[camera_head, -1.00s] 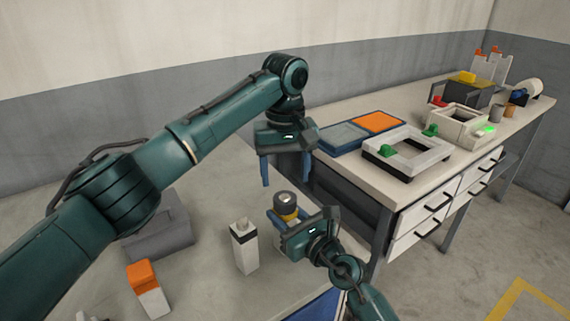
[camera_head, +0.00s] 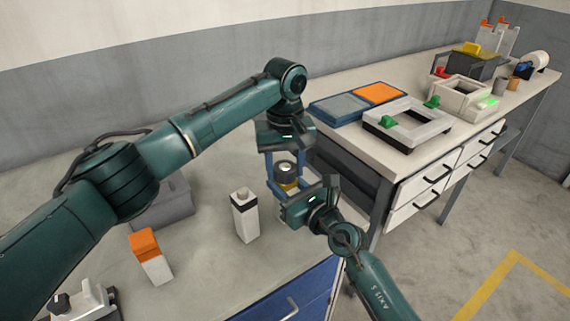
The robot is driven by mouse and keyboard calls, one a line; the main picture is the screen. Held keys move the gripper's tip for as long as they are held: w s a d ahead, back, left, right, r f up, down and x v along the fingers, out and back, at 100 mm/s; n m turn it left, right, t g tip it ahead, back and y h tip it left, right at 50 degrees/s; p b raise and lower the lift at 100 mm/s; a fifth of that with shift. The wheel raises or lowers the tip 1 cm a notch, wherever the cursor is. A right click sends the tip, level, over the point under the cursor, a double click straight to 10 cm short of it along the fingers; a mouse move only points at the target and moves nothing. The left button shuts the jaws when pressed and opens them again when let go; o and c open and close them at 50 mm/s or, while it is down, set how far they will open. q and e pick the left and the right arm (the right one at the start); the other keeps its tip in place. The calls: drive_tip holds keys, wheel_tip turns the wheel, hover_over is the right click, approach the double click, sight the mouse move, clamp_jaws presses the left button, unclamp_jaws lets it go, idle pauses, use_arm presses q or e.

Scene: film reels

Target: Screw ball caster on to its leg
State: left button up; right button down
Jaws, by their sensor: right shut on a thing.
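A dark round piece with a pale top (camera_head: 287,169), which looks like the ball caster, sits above a yellow part (camera_head: 289,187). My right gripper (camera_head: 283,191) comes in from the lower right and is shut on this stack at the level of the yellow part. My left gripper (camera_head: 286,174) points down from above. It is open, with its blue fingers on either side of the dark round piece. I cannot tell whether they touch it. The leg is not clearly visible; the lower part of the stack is hidden behind the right gripper.
A white block with a dark band (camera_head: 244,215) stands just left of the grippers. An orange and white block (camera_head: 150,258) and a grey box (camera_head: 164,209) are further left. A second bench (camera_head: 350,160) at right holds trays and a white frame (camera_head: 404,122).

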use_arm(q)
drive_tip(key=c, duration=0.6)
drive_tip(key=m, duration=0.3)
drive_tip(key=shift+m, duration=0.3)
drive_tip(key=m, duration=1.1)
drive_tip(key=o, duration=1.1)
drive_tip(key=shift+r, duration=2.25)
